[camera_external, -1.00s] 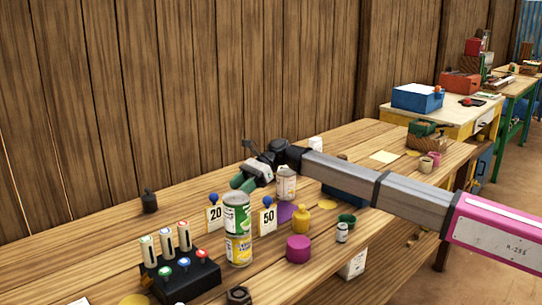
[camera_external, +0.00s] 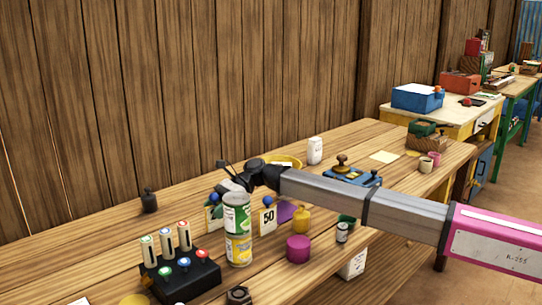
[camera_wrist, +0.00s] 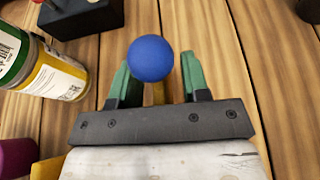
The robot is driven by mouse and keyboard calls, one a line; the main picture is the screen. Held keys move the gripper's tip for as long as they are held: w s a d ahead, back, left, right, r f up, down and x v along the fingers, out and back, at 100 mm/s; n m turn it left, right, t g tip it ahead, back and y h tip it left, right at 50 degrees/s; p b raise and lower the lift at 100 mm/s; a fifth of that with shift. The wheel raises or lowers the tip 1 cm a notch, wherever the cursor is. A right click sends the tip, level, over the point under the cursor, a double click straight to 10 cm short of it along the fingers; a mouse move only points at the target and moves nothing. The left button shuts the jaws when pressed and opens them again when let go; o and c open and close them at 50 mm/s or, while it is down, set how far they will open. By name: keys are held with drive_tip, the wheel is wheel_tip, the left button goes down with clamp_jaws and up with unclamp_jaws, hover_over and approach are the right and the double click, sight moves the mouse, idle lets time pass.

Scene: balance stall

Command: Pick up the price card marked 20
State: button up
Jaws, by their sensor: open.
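The price card marked 20 (camera_external: 211,222) stands on the wooden table, mostly hidden behind my gripper and the stacked cans in the external view. Its blue ball top (camera_wrist: 151,58) shows in the wrist view between the two green fingertips of my gripper (camera_wrist: 151,80). A thin yellowish part shows below the ball. My gripper is open, with one finger on each side of the ball and a visible gap to the right finger. In the external view my gripper (camera_external: 218,207) is low, right at the card. The number is not readable now.
Two stacked cans (camera_external: 238,230) stand just in front of the card; a can also shows at left in the wrist view (camera_wrist: 50,75). The card marked 50 (camera_external: 267,219) is to the right. A black button box (camera_external: 182,275) stands front left.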

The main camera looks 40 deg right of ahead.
drive_tip(key=shift+a+f, duration=0.1)
drive_tip(key=shift+a, duration=0.05)
clamp_jaws()
